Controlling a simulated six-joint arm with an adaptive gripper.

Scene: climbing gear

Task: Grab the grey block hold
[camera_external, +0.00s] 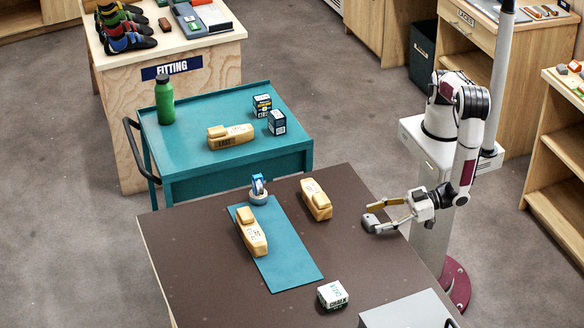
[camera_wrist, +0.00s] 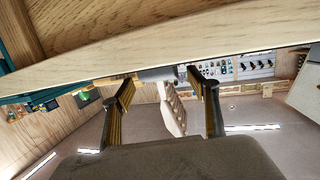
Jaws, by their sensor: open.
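A small grey piece (camera_external: 371,220), which looks like the grey block hold, lies at the right side of the brown table by my fingertips. My gripper (camera_external: 380,214) is open and reaches in low from the right. Its two fingers point left, one on each side of the grey piece. In the wrist view my gripper (camera_wrist: 158,84) has its fingers apart, and a grey shape (camera_wrist: 157,73) shows beyond and between the tips against the table edge. I cannot tell whether either finger touches it.
The brown table (camera_external: 190,240) carries two tan blocks, one (camera_external: 252,232) on a blue mat (camera_external: 290,265) and one (camera_external: 316,199) beside it. A teal cart (camera_external: 190,150) adjoins behind.

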